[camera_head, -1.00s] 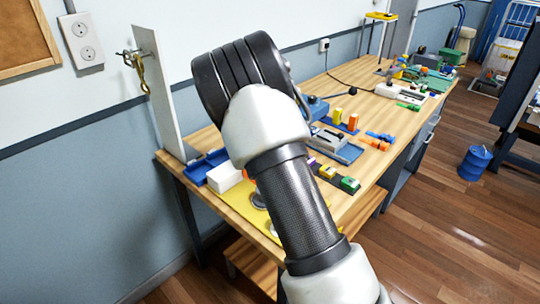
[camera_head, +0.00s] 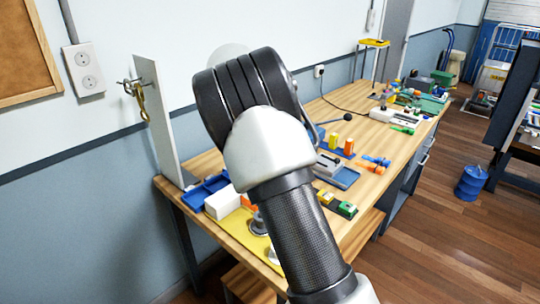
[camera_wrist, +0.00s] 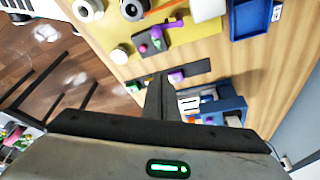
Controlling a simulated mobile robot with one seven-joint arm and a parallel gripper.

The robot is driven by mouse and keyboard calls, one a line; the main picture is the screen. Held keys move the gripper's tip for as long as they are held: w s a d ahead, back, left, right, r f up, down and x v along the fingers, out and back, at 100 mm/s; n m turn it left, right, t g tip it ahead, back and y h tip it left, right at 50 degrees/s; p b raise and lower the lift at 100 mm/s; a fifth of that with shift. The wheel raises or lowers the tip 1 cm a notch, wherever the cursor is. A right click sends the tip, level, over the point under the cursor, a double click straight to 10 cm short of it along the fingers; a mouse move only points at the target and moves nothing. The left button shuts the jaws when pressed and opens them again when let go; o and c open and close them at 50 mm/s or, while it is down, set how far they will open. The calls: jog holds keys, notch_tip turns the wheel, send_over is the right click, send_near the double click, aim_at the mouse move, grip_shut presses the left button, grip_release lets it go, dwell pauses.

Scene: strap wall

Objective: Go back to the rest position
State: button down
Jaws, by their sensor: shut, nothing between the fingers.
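My gripper (camera_wrist: 163,78) shows in the wrist view as dark fingers shut together with nothing between them. It is above the wooden workbench (camera_wrist: 225,68), apart from the things on it. In the head view my bent arm fills the middle and hides my gripper and part of the bench. A white upright panel (camera_head: 156,120) stands at the bench's left end. A brass-coloured clip (camera_head: 141,104) hangs from a hook on it.
Blue trays (camera_head: 206,190), a white block (camera_head: 222,203) and a yellow mat (camera_head: 236,223) lie at the bench's near end. Coloured blocks and tools fill its middle and far end. A blue drum (camera_head: 471,183) stands on the open wooden floor to the right.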

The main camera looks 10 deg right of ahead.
jog(key=s+r+n+t+y+p, duration=0.35)
jog(key=s+r+n+p, duration=0.35)
jog(key=s+r, duration=1)
jog(key=s+a+n+t+p, duration=0.2)
jog(key=s+n, duration=0.8)
jog(key=s, duration=0.7)
jog(key=shift+s+a+r, duration=0.3)
jog(key=shift+a, duration=0.15)
